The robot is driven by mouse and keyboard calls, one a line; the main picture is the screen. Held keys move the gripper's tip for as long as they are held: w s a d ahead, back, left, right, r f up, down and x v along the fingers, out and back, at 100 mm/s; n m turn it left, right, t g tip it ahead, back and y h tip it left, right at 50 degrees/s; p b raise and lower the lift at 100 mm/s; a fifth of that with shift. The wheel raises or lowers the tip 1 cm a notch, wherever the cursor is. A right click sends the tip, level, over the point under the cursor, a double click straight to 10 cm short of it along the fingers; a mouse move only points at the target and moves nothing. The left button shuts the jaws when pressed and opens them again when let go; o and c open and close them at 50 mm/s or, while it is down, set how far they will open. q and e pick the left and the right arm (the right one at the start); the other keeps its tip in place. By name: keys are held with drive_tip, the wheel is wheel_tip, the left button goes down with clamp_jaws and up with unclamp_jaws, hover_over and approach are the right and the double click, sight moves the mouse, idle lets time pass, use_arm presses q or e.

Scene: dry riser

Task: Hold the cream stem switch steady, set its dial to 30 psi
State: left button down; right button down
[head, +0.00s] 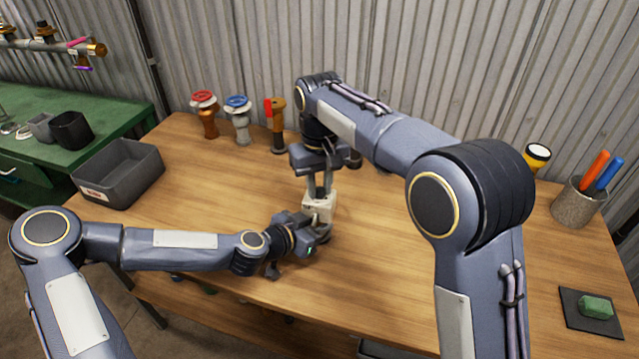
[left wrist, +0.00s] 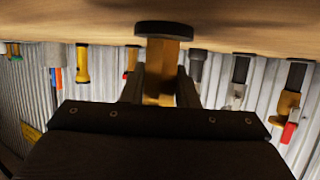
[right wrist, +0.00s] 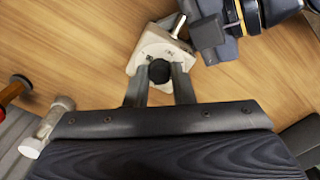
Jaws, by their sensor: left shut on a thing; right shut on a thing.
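The cream stem switch (head: 318,205) stands on the wooden table in the middle of the head view. Its boxy cream body (right wrist: 148,47) shows from above in the right wrist view, with a black dial (right wrist: 159,71) and a silver lever. My right gripper (head: 320,186) comes down from above and is shut on the dial. My left gripper (head: 312,224) comes in low from the left and is shut on the brass stem (left wrist: 158,85), above its dark round base (left wrist: 164,30). The dial's reading cannot be made out.
A red-wheel valve (head: 208,120), a blue-wheel valve (head: 240,125) and a red-lever valve (head: 277,130) stand at the back. A grey bin (head: 125,185) is at left. The front table is clear.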

drive_tip(key=m, duration=0.4)
drive_tip(key=shift+m, duration=0.4)
drive_tip(key=m, duration=0.4)
drive_tip(key=shift+m, duration=0.3)
drive_tip(key=m, duration=0.4)
drive_tip(key=shift+m, duration=2.3)
drive_tip(key=c, duration=1.2)
unclamp_jaws()
drive_tip(key=shift+c, duration=0.2)
drive_tip(key=shift+r, duration=0.1)
